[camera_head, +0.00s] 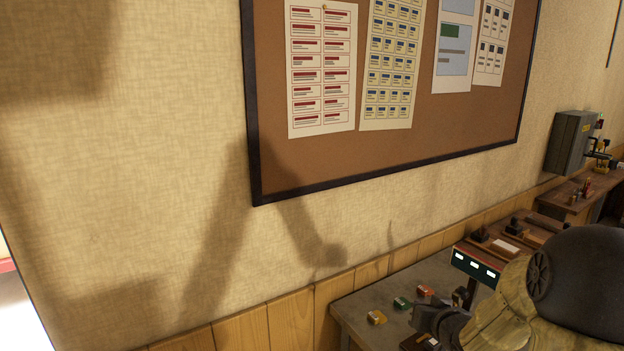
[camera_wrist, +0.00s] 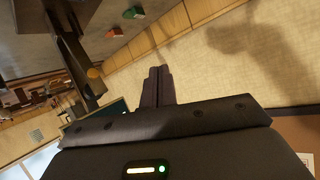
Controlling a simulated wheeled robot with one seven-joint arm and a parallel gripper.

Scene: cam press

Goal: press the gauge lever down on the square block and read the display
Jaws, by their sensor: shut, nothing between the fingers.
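A dark display box (camera_head: 473,265) with several lit white readouts stands on a post on the grey bench. In the head view, the gauge lever and square block cannot be made out clearly; my arm covers that part of the bench. In the wrist view, a dark bar (camera_wrist: 72,48) runs beside a round yellow knob (camera_wrist: 95,73); I cannot tell whether this is the lever. My gripper (camera_wrist: 158,72) is shut and empty, its fingers apart from the bar and to its right. I cannot pick out its fingertips in the head view.
Yellow (camera_head: 377,317), green (camera_head: 402,303) and red (camera_head: 424,291) blocks lie on the bench (camera_head: 362,298). A wooden tray (camera_head: 497,247) with small items sits behind the display. A grey box (camera_head: 569,142) hangs on the wall at right. A corkboard (camera_head: 400,130) hangs above.

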